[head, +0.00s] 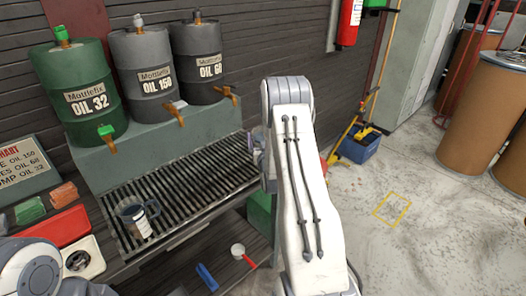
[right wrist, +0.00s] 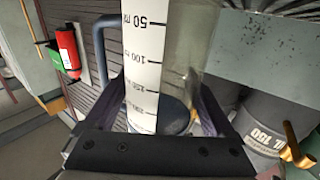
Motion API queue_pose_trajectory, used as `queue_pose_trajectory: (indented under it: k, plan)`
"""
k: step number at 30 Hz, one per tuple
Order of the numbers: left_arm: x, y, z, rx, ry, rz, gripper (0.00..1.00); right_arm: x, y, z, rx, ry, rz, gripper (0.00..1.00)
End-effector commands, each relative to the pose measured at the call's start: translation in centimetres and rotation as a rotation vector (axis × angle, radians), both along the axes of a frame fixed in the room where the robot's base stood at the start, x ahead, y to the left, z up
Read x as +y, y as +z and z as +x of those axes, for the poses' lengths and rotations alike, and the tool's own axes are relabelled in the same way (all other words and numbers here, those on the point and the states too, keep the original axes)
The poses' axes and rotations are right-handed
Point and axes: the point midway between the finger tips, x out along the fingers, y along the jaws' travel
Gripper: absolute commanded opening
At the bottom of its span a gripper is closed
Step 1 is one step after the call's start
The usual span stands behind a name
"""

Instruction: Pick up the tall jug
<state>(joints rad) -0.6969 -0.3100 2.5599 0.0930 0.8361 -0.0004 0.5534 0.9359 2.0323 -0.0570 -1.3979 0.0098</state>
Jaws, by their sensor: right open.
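A tall clear jug (right wrist: 192,55) with a white measuring scale, a dark base and a blue-grey handle fills the middle of the right wrist view. My right gripper (right wrist: 160,112) is open, with one dark finger on each side of the jug's lower part. I cannot tell whether the fingers touch it. In the head view my right arm hides most of this gripper and the jug, near the right end of the grate. A shorter jug (head: 138,222) with a handle and a pale label stands on the grate's left part. My left gripper is out of view.
Oil drums, green (head: 82,92), grey (head: 150,105) and dark (head: 198,90), stand behind the slatted grate (head: 190,190). A white scoop (head: 239,252) lies on the lower shelf.

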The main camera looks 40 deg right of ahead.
Motion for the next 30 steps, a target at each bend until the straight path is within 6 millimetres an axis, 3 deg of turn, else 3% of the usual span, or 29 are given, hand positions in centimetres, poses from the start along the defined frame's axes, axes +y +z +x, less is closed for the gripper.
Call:
queue_pose_trajectory:
  k: [7,8,13,14,23,30]
  plan:
    - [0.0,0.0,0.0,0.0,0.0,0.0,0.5,-0.1,0.0,0.2,0.0,0.0,0.0,0.89]
    - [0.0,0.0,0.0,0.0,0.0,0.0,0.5,-0.1,0.0,0.2,0.0,0.0,0.0,0.81]
    - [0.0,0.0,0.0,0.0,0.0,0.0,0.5,-0.1,0.0,0.2,0.0,0.0,0.0,0.16]
    - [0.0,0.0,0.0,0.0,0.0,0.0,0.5,-0.1,0.0,0.2,-0.001,0.0,0.0,0.09]
    - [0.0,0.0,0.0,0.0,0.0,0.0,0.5,-0.1,0.4,0.2,-0.003,0.0,-0.001,0.09]
    - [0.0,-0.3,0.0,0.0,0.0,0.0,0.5,-0.2,2.9,0.2,-0.006,0.0,-0.003,0.09]
